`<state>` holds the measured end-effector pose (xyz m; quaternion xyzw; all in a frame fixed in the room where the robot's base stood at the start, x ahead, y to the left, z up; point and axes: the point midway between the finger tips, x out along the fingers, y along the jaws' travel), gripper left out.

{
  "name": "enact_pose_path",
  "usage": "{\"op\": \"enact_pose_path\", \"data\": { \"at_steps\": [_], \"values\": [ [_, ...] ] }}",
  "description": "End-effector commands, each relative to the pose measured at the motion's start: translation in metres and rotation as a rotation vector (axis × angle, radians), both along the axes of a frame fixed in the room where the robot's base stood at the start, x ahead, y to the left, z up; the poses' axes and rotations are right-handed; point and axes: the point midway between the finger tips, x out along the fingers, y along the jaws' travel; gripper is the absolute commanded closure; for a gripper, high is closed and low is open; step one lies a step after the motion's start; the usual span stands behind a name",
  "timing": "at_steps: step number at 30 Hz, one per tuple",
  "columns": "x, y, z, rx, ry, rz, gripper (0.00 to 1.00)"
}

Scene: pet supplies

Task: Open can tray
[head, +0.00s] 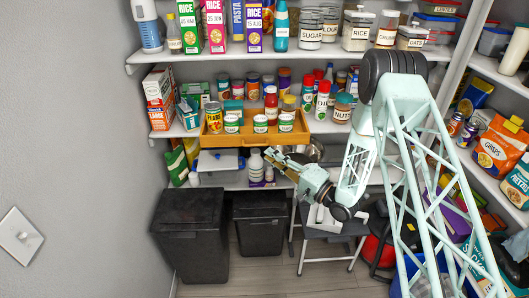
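The can tray (225,140) is an orange-brown wooden tray on the middle shelf, in the head view. Its front board sticks out past the shelf's front edge. Small cans with green and white labels (260,124) stand in its front part, with taller cans and jars behind them. My gripper (270,156) is just below the tray's front, right of its middle, and points up and left. No object shows in it. Its fingers are small and blend into the items behind, so I cannot tell their opening or whether they touch the tray.
Shelves with boxes, jars and bottles stand above and at the right. Two black bins (190,235) (258,232) stand on the floor below. A dark step stool (335,228) is under my wrist. A white bottle (256,166) stands on the lower shelf near my gripper.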

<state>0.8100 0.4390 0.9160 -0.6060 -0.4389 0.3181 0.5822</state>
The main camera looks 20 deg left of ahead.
Motion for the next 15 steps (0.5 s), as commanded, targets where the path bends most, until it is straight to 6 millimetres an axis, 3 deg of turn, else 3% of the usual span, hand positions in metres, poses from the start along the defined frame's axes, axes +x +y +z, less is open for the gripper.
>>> {"op": "enact_pose_path", "data": {
  "at_steps": [6, 15],
  "values": [
    [-0.008, -0.019, -0.003, -0.001, 0.0, -0.001, 0.88],
    [-0.012, -0.026, -0.004, 0.0, 0.0, 0.001, 0.88]
  ]
}}
